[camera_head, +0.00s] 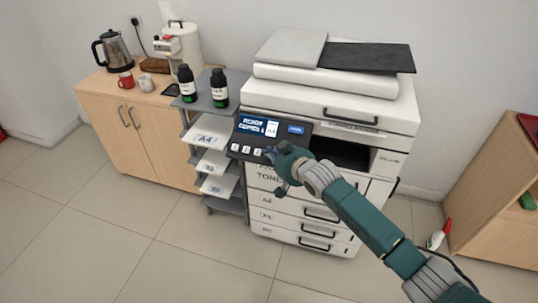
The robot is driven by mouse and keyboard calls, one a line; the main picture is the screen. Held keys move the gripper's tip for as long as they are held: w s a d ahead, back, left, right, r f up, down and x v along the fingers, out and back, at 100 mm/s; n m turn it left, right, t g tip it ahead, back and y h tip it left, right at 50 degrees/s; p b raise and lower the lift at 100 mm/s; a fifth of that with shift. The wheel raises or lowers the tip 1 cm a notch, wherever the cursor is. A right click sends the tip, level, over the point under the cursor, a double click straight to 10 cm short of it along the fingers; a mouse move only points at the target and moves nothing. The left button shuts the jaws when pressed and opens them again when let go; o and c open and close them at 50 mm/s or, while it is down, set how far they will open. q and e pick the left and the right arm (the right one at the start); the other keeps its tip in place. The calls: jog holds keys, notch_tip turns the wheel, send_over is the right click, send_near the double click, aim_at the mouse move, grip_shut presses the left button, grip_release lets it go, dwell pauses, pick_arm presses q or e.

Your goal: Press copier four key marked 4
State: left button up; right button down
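The white copier (400,110) stands against the back wall. Its dark control panel (292,139) has a lit blue screen (258,125) and a row of small light keys (246,149) along the front edge. The marks on the keys are too small to read. My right gripper (273,156) is at the right end of this key row, pointing left, and covers that part of the panel. I cannot tell whether it touches a key. Its fingers are too small and dark to show whether they are open or shut. My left gripper is not in view.
A grey rack (213,112) with paper stacks and two dark bottles stands left of the copier. Further left, a wooden cabinet (118,112) bears a kettle, mugs and a coffee machine. Another wooden cabinet (490,215) is at the right. The tiled floor (130,225) in front is clear.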

jog(key=shift+w+f+b, duration=0.2)
jog(key=shift+f+b, duration=0.15)
dwell(0.3)
dwell(0.4)
jog(key=shift+s+r+p, duration=0.45)
jog(key=shift+r+p, duration=0.25)
jog(key=shift+p, duration=0.45)
jog(key=shift+a, duration=0.1)
jog(key=s+r+p, duration=0.1)
jog(key=p, duration=0.1)
jog(key=r+p, duration=0.2)
jog(key=s+r+p, duration=0.1)
jog(key=p, duration=0.1)
jog(key=shift+s+a+r, duration=0.15)
jog(key=shift+s+a, duration=0.15)
jog(key=shift+a, duration=0.1)
jog(key=shift+w, duration=0.1)
